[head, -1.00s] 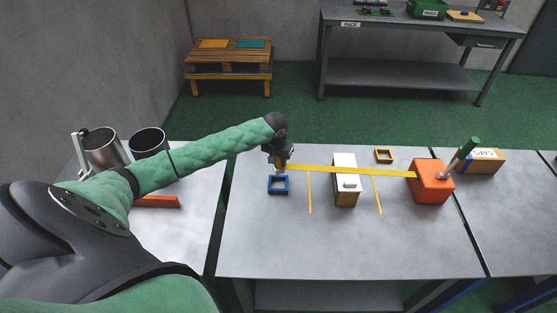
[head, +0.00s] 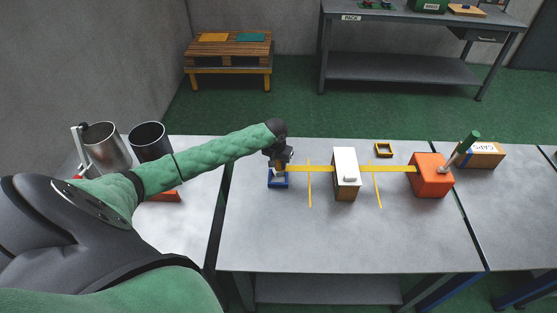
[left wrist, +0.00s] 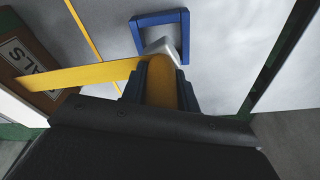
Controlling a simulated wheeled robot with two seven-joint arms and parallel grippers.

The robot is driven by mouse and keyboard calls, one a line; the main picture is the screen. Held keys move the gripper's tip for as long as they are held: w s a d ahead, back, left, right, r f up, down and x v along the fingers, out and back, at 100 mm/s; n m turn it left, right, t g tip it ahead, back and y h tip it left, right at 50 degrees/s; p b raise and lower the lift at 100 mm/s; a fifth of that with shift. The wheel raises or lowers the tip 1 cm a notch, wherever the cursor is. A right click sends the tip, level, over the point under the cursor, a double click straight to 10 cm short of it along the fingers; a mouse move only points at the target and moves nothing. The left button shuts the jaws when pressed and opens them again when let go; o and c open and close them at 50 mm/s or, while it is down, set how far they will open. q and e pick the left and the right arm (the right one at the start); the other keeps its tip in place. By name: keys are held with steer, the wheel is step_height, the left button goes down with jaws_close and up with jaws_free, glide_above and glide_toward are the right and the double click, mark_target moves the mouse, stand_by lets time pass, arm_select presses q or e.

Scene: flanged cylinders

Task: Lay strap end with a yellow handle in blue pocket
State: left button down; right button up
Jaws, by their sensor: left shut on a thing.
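The yellow strap (head: 396,169) runs from the orange block (head: 432,176) leftward, passing behind or under the white-topped box (head: 345,172). My left gripper (head: 278,167) is shut on the strap end's yellow handle, which shows between the fingers in the left wrist view (left wrist: 161,85). A pale grey end piece (left wrist: 162,47) sticks out past the fingers. The blue pocket (head: 278,183) is a square frame on the table, just below the gripper in the head view. In the left wrist view the end piece overlaps the near part of the pocket (left wrist: 158,20); I cannot tell its height above it. My right gripper is not in view.
Yellow lines (head: 310,184) mark the table on both sides of the white-topped box. The table front is clear.

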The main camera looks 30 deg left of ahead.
mark_target(279, 169)
arm_select(q)
steer(key=shift+f+b, duration=0.35)
steer(key=shift+f, duration=1.85)
steer(key=c, duration=1)
jaws_free()
steer(key=shift+o, duration=0.2)
steer(key=shift+r+b, duration=0.25)
steer(key=shift+b, duration=0.1)
steer(key=r, duration=0.2)
steer(key=r+b, duration=0.1)
steer(key=r, duration=0.1)
steer(key=s+r+b, duration=0.1)
steer(key=r, duration=0.1)
steer(key=shift+s+r, duration=0.1)
steer(key=shift+r, duration=0.45)
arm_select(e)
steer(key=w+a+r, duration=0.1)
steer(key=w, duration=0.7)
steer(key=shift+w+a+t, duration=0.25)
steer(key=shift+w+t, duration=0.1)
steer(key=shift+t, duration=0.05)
